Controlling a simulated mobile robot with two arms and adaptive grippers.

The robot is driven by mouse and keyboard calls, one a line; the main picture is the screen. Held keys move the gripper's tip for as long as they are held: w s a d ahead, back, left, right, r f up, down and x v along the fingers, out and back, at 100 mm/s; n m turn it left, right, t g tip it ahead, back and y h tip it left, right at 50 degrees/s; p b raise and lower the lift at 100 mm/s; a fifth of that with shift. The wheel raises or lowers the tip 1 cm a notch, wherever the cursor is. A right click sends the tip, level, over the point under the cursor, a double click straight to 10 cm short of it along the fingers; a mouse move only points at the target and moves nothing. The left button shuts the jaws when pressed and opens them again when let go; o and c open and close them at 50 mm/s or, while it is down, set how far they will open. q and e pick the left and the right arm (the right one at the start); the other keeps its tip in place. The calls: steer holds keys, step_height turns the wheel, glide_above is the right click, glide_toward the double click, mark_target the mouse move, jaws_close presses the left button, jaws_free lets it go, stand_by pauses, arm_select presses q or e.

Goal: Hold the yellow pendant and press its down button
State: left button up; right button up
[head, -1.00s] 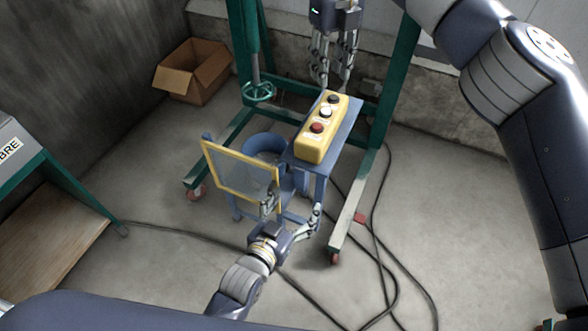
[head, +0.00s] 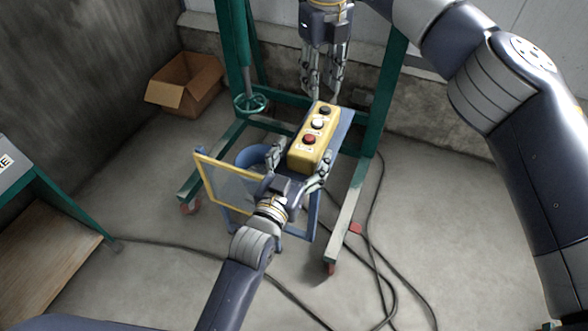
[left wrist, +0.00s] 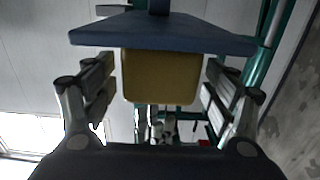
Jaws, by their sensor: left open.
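The yellow pendant (head: 298,158) lies on a blue shelf (head: 343,122) in the head view. Its top carries a black button (head: 325,110), a white button (head: 318,123) and a red button (head: 309,139). My left gripper (head: 302,154) is open around the pendant's near end, one finger on each side. In the left wrist view the pendant (left wrist: 160,77) sits between the open fingers, with a gap on each side. My right gripper (head: 323,91) points down beyond the pendant's far end, its fingers apart and empty.
A green wheeled frame (head: 343,215) surrounds the shelf. A yellow-edged mesh panel (head: 222,182) and a blue bucket (head: 250,156) are left of my left gripper. A cardboard box (head: 187,84) stands by the wall. Black cables (head: 374,230) cross the floor.

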mark_target(315, 136)
arm_select(q)
steer(key=shift+x, duration=1.35)
steer(key=shift+c, duration=0.5)
steer(key=c, duration=1.3)
steer(key=shift+c, duration=0.2)
arm_select(e)
jaws_close()
